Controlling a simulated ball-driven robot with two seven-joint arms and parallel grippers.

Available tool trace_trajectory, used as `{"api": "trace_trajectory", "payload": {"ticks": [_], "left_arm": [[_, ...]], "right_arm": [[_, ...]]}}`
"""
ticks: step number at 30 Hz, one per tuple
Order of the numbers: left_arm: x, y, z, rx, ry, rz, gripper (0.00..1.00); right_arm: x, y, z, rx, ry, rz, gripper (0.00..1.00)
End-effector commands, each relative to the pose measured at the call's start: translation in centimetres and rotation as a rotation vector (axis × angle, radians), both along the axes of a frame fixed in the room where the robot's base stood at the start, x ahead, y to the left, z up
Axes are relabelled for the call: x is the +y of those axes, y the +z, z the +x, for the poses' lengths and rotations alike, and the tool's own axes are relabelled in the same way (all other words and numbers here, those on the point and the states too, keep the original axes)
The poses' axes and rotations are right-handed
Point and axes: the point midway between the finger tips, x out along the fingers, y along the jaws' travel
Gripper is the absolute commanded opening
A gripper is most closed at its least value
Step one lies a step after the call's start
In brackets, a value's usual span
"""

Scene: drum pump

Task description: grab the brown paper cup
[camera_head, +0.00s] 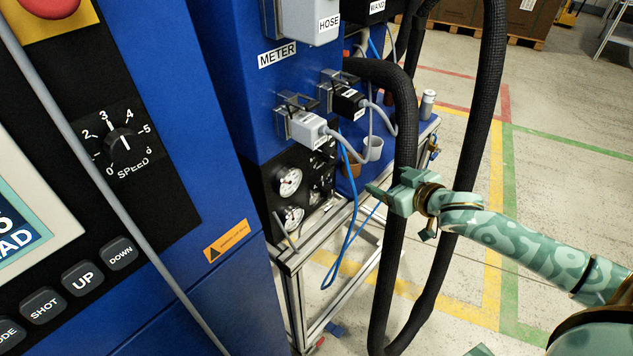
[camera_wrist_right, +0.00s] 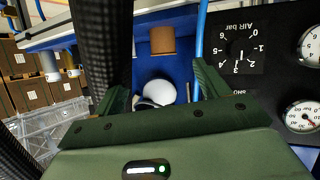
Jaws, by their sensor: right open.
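The brown paper cup (camera_head: 351,169) stands on the blue shelf behind the meter cabinet, partly hidden by a blue tube and the cables. In the right wrist view the brown cup (camera_wrist_right: 162,41) is ahead of the jaws, near the top middle. A white cup (camera_head: 373,149) is close to it; in the right wrist view the white cup (camera_wrist_right: 160,93) lies between the fingers in the picture. My right gripper (camera_head: 384,192) is open and empty, to the right of and below the brown cup in the head view. It also shows in the right wrist view (camera_wrist_right: 161,78).
Thick black hoses (camera_head: 387,270) hang by my right gripper, and a blue tube (camera_head: 354,205) runs in front of the shelf. The gauge panel (camera_head: 290,190) is at the left. A grey can (camera_head: 427,104) stands further back. The floor at right is open.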

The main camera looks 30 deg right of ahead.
Motion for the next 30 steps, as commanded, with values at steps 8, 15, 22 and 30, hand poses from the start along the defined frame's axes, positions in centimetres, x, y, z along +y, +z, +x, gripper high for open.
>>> {"api": "trace_trajectory", "payload": {"ticks": [8,15,22,30], "left_arm": [[-2.2,-0.8,0.7,-0.012,0.007,-0.028,0.0],[-2.2,-3.7,-0.5,0.018,0.007,-0.029,0.0],[-2.0,-5.2,-1.2,0.034,0.006,-0.026,0.0],[-1.7,-6.9,-2.1,0.057,0.008,-0.022,0.0]], "right_arm": [[0.6,-0.4,1.1,0.013,-0.052,0.13,0.74],[0.9,-3.0,6.3,0.016,-0.052,0.128,0.74],[1.1,-4.1,9.7,0.015,-0.052,0.128,0.74],[1.1,-5.2,12.3,0.015,-0.051,0.127,0.74]]}}
